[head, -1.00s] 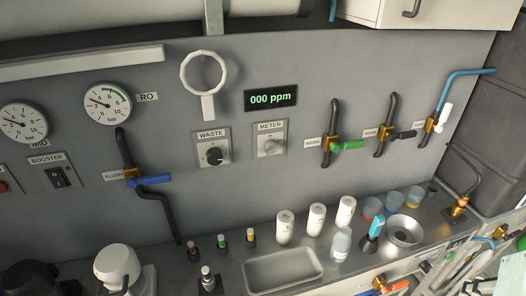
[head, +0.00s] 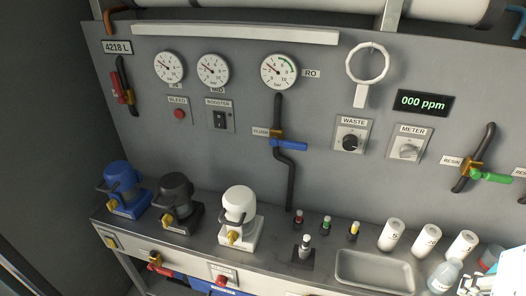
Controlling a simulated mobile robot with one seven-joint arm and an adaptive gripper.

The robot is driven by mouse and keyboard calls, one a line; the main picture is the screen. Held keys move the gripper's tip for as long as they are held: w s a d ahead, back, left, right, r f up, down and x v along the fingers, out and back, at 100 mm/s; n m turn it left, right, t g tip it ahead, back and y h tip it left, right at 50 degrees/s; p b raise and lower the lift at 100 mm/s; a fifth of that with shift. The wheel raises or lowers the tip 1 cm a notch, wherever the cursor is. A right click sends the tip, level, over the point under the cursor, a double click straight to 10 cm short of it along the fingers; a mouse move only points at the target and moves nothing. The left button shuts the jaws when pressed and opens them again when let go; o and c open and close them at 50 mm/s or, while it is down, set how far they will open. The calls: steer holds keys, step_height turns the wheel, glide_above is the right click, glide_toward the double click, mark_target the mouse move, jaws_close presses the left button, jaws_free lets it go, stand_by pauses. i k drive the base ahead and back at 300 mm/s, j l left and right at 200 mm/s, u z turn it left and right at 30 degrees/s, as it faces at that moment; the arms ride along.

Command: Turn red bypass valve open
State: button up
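A valve with a red handle (head: 118,88) sits on a dark pipe at the far left of the grey wall panel, under the 4218 L display. Its red handle stands close to upright, along the pipe. A second red handle (head: 160,269) shows low on the bench front at left, lying roughly sideways beside a brass fitting. I can read no bypass label on either one, so I cannot tell which is the bypass valve. My gripper is not in view.
Blue (head: 122,188), black (head: 175,203) and white (head: 238,216) housings stand on the steel bench (head: 185,240). A sink tray (head: 375,270), small vials and white bottles (head: 425,238) are to the right. The blue flush handle (head: 290,145) sticks out mid-panel.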

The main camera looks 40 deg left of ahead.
mark_target(151, 266)
steer(key=u, duration=2.5)
steer(key=j+z, duration=0.3)
steer(key=j, duration=0.5)
steer(key=i+j, duration=0.1)
steer(key=k, duration=0.6)
steer(key=i+j+z, duration=0.15)
steer(key=i, duration=0.25)
steer(key=i+j+z, duration=0.15)
steer(key=i+j, duration=0.1)
steer(key=i, duration=0.1)
